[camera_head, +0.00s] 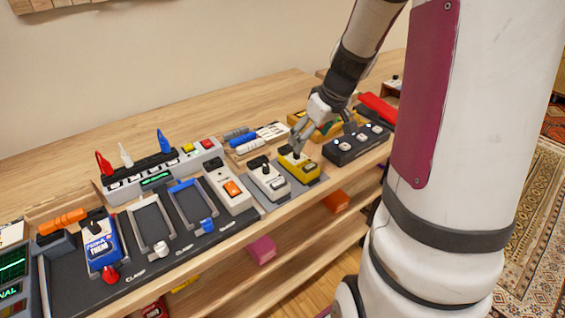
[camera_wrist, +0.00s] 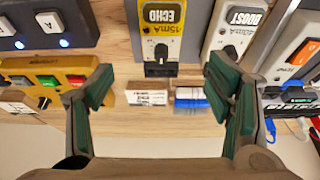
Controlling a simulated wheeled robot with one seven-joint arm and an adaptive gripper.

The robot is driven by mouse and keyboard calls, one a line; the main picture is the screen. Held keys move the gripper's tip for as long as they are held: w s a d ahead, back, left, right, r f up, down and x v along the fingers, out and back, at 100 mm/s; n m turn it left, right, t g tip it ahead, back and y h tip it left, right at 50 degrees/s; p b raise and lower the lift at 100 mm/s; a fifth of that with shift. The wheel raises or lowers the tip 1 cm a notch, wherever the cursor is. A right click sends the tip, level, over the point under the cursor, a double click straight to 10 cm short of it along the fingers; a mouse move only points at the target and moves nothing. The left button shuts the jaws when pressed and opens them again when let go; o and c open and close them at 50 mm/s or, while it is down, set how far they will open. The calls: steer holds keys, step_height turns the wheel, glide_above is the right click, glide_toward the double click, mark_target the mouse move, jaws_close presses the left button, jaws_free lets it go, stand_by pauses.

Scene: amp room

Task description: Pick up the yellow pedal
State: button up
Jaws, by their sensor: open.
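The yellow pedal (camera_head: 300,167) stands on a grey mat (camera_head: 311,182) near the front of the wooden bench. In the wrist view this pedal (camera_wrist: 177,46) reads "ECHO" and has a black knob, lying beyond my fingertips, about midway between them. My gripper (camera_wrist: 160,82) is open, with nothing between its green-padded fingers. In the head view my gripper (camera_head: 305,138) hangs just above and behind the pedal. I cannot tell from this view whether it touches it.
A white "BOOST" pedal (camera_head: 267,181) stands close on the left. A black footswitch box (camera_head: 355,143) is close on the right. A larger yellow unit (camera_wrist: 40,78) is nearby.

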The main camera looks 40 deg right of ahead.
mark_target(299, 158)
steer(key=b+x, duration=0.1)
steer(key=x, duration=1.1)
steer(key=shift+s+b, duration=0.1)
steer(key=shift+b, duration=0.3)
steer(key=c, duration=1.6)
steer(key=shift+r, duration=0.1)
steer(key=shift+c, duration=0.2)
